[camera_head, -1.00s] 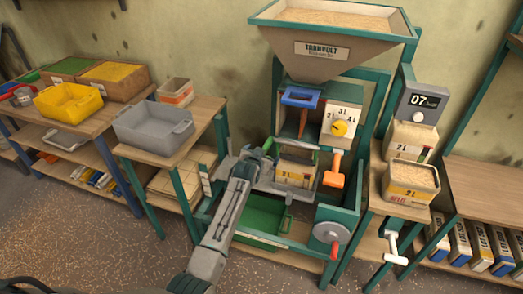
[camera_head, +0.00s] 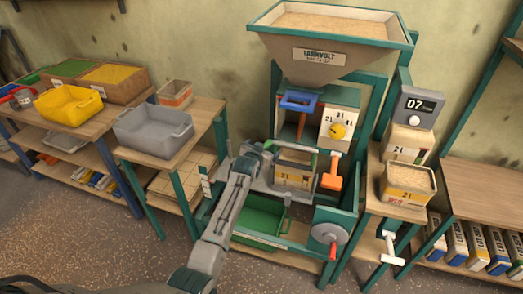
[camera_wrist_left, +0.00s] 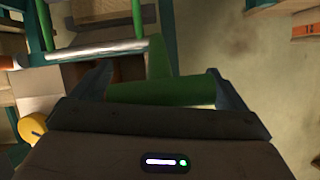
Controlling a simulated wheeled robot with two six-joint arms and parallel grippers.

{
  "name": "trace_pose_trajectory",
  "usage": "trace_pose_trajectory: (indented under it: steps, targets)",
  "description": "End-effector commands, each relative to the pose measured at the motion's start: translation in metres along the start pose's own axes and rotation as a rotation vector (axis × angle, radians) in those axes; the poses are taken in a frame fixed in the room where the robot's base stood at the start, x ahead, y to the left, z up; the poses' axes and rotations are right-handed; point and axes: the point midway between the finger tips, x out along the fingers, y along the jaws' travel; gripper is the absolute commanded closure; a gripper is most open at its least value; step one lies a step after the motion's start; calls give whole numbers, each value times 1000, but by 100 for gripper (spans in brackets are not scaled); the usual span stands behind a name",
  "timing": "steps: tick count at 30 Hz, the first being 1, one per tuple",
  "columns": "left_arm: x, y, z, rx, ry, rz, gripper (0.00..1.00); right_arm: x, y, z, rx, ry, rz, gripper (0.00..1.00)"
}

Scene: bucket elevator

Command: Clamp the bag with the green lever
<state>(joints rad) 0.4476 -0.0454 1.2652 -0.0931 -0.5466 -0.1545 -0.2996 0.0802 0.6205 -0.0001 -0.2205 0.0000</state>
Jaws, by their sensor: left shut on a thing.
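The bag (camera_head: 294,178), pale with a printed label, stands under the hopper spout in the machine frame. The green lever (camera_head: 293,147) runs across just above the bag's top. My left gripper (camera_head: 267,151) is at the lever's left end. In the left wrist view, the green lever (camera_wrist_left: 165,92) lies between the two fingers of my left gripper (camera_wrist_left: 160,88), which is shut on it. The fingers hide part of the lever's end in the head view. I cannot tell whether the bag's mouth is pinched. My right gripper is not in view.
The blue handle (camera_head: 299,100) and orange lever (camera_head: 332,170) are close to the bag. The yellow dial (camera_head: 338,131) is above right. A green bin (camera_head: 262,217) sits below left, a red-handled wheel (camera_head: 329,234) below right. A filled bag (camera_head: 408,185) stands on the right shelf.

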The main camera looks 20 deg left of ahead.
Motion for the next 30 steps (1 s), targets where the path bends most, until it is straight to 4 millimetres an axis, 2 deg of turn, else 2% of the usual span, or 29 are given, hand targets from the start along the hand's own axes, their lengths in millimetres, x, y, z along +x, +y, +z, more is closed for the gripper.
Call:
trace_pose_trajectory:
  steps: [9, 14, 30]
  targets:
    - [-1, 0, -1, -1, 2, 0, 0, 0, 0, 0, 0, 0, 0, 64]
    - [-10, 0, 1, -1, 1, 0, 0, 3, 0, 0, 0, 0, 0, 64]
    - [-92, 1, 0, -2, 5, 0, 0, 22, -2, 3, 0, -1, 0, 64]
